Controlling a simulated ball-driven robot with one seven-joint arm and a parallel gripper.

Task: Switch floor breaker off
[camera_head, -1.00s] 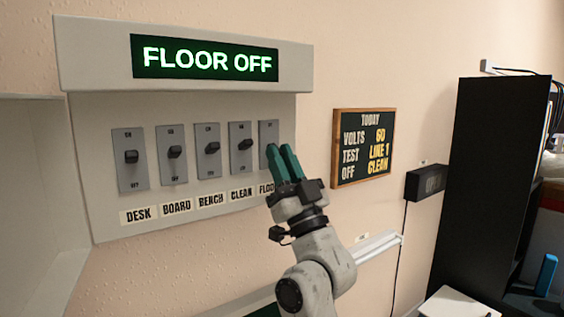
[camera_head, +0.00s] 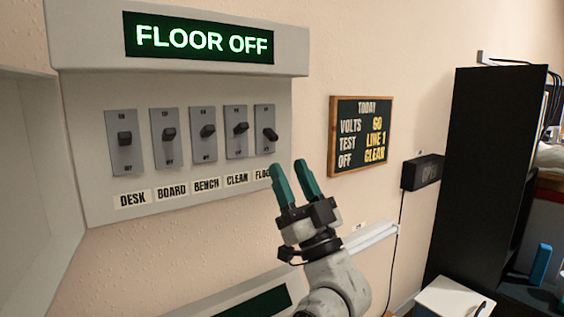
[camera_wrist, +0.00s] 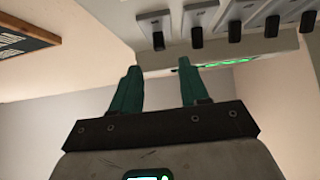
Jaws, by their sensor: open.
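The floor breaker (camera_head: 266,129) is the rightmost grey switch in the row on the wall panel, above the FLOOR label. Its black lever (camera_head: 270,135) points downward to the right and sits lower than its neighbours' levers. The lit display (camera_head: 204,40) above reads FLOOR OFF in green. My gripper (camera_head: 288,168) has two green fingers, spread open and empty, below and right of the floor breaker and apart from it. In the wrist view, the fingers (camera_wrist: 158,67) stand apart, with the floor breaker's lever (camera_wrist: 158,40) beyond them.
The desk (camera_head: 124,139), board (camera_head: 169,134), bench (camera_head: 208,131) and clean (camera_head: 240,129) breakers stand left of the floor one. A framed TODAY board (camera_head: 360,136) hangs to the right, with a black cabinet (camera_head: 480,170) beyond. The wall between panel and board is bare.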

